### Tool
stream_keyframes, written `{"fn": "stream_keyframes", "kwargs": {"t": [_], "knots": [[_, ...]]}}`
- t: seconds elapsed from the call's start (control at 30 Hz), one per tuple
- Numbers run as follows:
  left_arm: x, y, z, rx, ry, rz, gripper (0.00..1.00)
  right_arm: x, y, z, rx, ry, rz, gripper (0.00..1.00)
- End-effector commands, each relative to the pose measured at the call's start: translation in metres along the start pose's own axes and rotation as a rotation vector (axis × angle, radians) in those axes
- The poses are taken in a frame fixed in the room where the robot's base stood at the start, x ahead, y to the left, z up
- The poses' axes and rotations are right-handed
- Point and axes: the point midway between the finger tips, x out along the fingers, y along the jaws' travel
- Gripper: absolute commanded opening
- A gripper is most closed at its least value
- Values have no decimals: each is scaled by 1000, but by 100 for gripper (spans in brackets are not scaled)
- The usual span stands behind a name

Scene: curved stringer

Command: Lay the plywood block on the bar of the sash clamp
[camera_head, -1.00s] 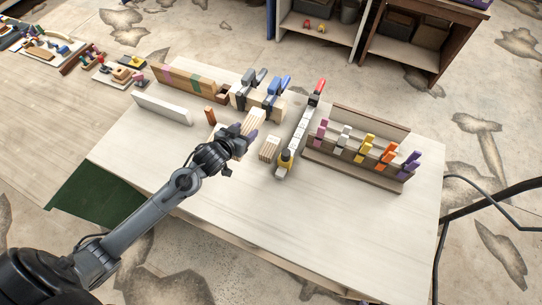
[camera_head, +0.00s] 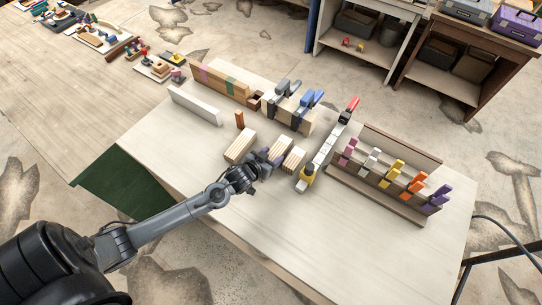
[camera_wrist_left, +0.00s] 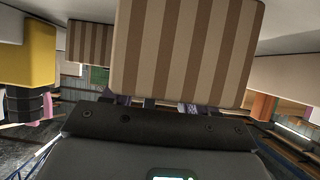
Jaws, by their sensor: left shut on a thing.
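My left gripper (camera_head: 266,160) is shut on a striped plywood block (camera_head: 279,147), which fills the upper middle of the left wrist view (camera_wrist_left: 185,50). In the head view the held block is just left of another plywood block (camera_head: 294,160); whether they touch is unclear. A third plywood block (camera_head: 240,146) lies on the table left of the gripper. The sash clamp's pale bar (camera_head: 327,148) runs right of the held block, with a red handle (camera_head: 352,104) at its far end and a yellow part (camera_head: 306,178) at its near end. My right gripper is not in view.
A rack of coloured clamps (camera_head: 390,175) stands right of the bar. Grey and blue clamps (camera_head: 300,103) grip a wooden piece behind. The table's front is clear.

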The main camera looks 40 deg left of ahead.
Motion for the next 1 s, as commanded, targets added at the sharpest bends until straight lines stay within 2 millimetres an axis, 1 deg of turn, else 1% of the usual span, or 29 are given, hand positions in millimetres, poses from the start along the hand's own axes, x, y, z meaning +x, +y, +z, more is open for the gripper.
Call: {"fn": "stream_keyframes", "kwargs": {"t": [0.17, 0.33, 0.37, 0.4, 0.77, 0.87, 1.0], "knots": [[0, 0, -2, 0, 3, 0, 19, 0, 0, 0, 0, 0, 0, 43], [2, 0, 2, -1, 2, 0, 19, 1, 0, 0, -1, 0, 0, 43], [1, 0, 2, 0, 1, 0, 62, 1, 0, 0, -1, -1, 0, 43], [1, 0, 2, 0, 1, 0, 68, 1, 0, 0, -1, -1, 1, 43], [0, 0, -1, 1, 1, 0, 68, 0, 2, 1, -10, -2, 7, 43], [-7, 0, 0, 0, -1, 0, 68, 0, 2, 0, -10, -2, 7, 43], [-27, 0, 0, 1, 0, 1, 68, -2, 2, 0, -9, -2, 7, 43]]}}
